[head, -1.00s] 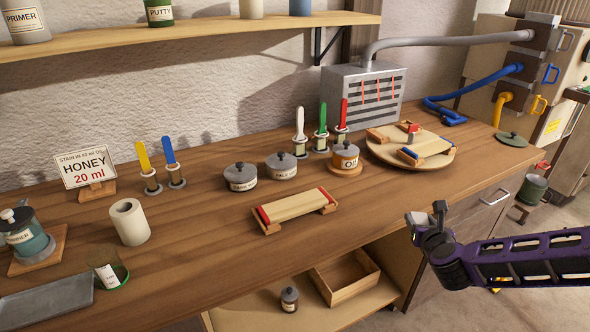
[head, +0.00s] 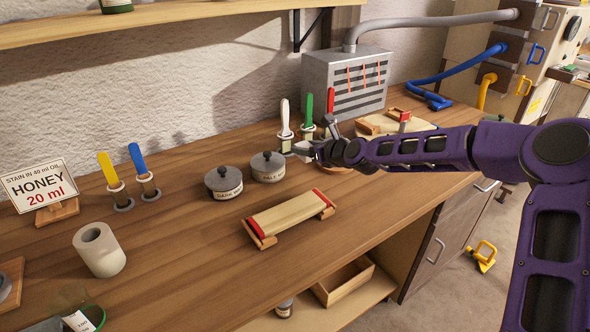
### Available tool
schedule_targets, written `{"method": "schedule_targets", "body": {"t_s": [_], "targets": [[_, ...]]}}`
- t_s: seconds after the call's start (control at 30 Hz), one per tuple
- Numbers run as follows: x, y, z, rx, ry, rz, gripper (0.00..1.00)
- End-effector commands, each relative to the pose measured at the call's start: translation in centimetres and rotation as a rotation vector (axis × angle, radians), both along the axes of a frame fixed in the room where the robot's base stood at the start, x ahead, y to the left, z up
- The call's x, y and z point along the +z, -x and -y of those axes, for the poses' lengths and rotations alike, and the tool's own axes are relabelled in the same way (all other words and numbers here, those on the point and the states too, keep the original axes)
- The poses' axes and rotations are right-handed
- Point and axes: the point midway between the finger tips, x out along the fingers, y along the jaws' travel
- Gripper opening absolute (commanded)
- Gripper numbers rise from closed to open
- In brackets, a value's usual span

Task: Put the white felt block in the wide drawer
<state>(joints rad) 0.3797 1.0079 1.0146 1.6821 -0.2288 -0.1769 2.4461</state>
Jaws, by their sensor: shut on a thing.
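My gripper (head: 320,150) is over the back of the bench, by the white-handled and green-handled brushes, with my arm reaching in from the right. It is shut on a small pale piece (head: 302,148) at its tip, which may be the white felt block; it is too small and partly covered to be sure. No other white felt block is plain in view.
A lath on a red-ended form (head: 290,215) lies at the bench's middle. Lidded tins (head: 224,182), a paper roll (head: 99,250) and a honey sign (head: 40,190) stand left. An open wooden box (head: 345,283) is on the lower shelf.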

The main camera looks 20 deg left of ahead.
Motion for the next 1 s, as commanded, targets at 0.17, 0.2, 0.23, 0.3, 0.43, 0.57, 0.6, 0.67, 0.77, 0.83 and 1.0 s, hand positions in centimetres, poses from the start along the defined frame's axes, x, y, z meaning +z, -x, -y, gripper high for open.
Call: {"method": "schedule_targets", "body": {"t_s": [0.17, 0.2, 0.23, 0.3, 0.43, 0.57, 0.6, 0.67, 0.77, 0.83, 1.0], "targets": [[-3.0, 0.1, -0.1, 0.000, -0.001, -0.002, 0.00], [-3.3, 0.0, 0.0, 0.000, -0.001, -0.001, 0.00], [-3.5, 0.0, 0.0, 0.000, -0.001, 0.001, 0.00], [-3.9, 0.0, 0.0, 0.000, -0.001, 0.000, 0.00], [-5.6, 0.1, 0.0, -0.001, 0.000, -0.002, 0.00], [-7.2, 0.1, -0.1, 0.000, -0.001, -0.001, 0.00], [-7.3, 0.0, -0.1, 0.000, -0.001, 0.001, 0.00], [-7.3, 0.0, 0.0, -0.001, -0.001, 0.002, 0.00], [-7.2, 0.0, 0.0, -0.001, 0.000, 0.001, 0.00], [-7.3, 0.0, 0.0, -0.001, -0.001, 0.000, 0.00], [-7.5, 0.0, 0.0, -0.002, -0.002, 0.000, 0.67]]}}
